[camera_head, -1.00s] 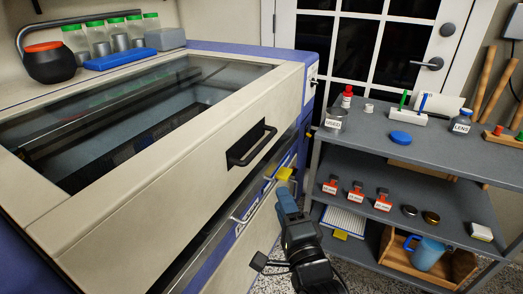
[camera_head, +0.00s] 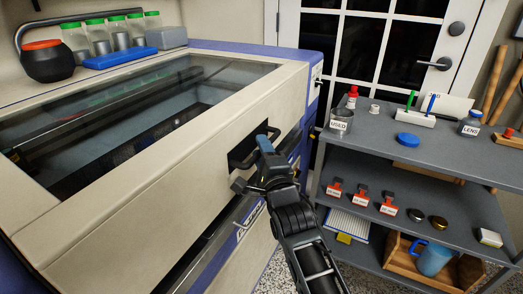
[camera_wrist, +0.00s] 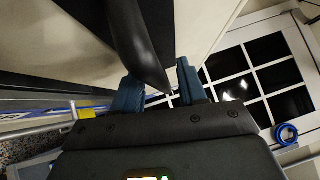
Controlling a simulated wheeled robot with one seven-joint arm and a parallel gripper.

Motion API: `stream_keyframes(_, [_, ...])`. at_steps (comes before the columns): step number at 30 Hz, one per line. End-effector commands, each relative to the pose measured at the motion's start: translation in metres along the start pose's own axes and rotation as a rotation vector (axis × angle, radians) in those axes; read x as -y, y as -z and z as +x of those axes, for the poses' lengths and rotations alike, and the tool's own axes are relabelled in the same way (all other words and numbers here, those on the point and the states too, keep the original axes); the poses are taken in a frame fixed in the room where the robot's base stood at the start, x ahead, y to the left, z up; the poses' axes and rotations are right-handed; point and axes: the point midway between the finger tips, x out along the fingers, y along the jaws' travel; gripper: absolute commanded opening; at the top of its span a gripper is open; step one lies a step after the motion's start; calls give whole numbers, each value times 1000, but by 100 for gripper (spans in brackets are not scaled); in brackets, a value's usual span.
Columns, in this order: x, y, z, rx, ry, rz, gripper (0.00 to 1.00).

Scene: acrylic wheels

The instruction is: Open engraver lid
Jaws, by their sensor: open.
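The engraver (camera_head: 120,206) is a large cream and blue machine at the left of the head view. Its lid (camera_head: 170,164), with a dark glass window (camera_head: 120,115), is down. A black bar handle (camera_head: 243,156) sticks out from the lid's front face. My gripper (camera_head: 263,143) is at the handle, its blue fingers partly covering the handle's middle. In the wrist view the black handle (camera_wrist: 140,50) runs between the two blue fingers of my gripper (camera_wrist: 160,88), which are apart. Whether a finger touches the handle cannot be told.
Jars and a blue box (camera_head: 121,59) sit behind the engraver's lid. A white glazed door (camera_head: 372,40) is at the back.

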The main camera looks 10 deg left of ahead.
Motion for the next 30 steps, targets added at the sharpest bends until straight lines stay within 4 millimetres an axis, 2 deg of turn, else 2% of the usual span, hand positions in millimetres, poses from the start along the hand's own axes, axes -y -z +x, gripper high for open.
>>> stream_keyframes(10, [0, 0, 4, 0, 0, -1, 42])
stream_keyframes(23, [0, 0, 4, 0, 0, -1, 0])
stream_keyframes(30, [0, 0, 4, 0, -1, -1, 0])
